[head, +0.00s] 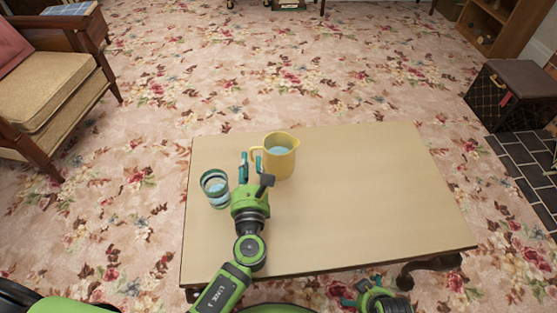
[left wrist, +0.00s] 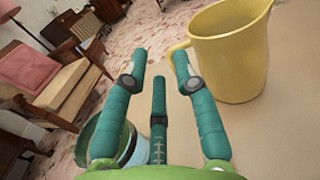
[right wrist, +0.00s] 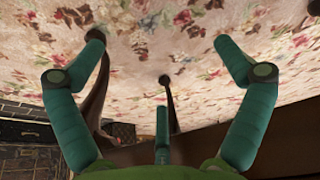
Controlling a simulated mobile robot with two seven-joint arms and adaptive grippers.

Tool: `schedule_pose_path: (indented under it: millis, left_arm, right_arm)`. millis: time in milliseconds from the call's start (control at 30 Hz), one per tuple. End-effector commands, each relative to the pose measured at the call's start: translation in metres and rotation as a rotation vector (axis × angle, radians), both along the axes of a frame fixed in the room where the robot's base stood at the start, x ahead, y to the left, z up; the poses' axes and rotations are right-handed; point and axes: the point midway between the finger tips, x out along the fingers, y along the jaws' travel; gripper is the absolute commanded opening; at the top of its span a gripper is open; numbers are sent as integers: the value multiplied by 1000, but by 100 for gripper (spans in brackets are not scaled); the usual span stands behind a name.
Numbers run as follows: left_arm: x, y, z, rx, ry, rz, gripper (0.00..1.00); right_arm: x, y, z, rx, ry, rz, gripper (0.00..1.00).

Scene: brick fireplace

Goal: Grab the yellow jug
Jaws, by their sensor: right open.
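The yellow jug (head: 281,158) stands upright near the back edge of the table, its handle pointing left; pale blue shows inside it. It also shows at upper right in the left wrist view (left wrist: 232,55). My left gripper (head: 251,160) is open just left of the jug, its right finger close to the handle. Nothing sits between its fingers, and I cannot tell whether that finger touches the handle. My right gripper (head: 355,292) is at the table's front edge; its fingers are spread and empty in the right wrist view (right wrist: 160,62).
The table's right half is clear. An armchair (head: 50,90) stands at left, a dark box (head: 512,95) at far right, with flowered carpet between.

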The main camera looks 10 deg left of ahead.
Motion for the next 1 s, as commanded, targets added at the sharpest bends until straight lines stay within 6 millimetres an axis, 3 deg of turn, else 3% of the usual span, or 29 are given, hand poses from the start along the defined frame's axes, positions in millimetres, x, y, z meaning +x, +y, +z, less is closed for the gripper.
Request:
schedule_pose_path:
  millis: [33,100,367,1000]
  left_arm:
    - [0,0,-13,0,0,0,28]
    - [0,0,-21,0,0,0,28]
    - [2,1,-31,-1,-1,1,28]
    - [68,20,-31,-1,-1,1,28]
  right_arm:
    - [-1,0,4,1,4,-3,100]
    - [-5,0,17,0,17,-6,100]
    - [-16,-1,49,-2,45,-13,100]
    - [-19,-2,74,-2,35,-15,100]
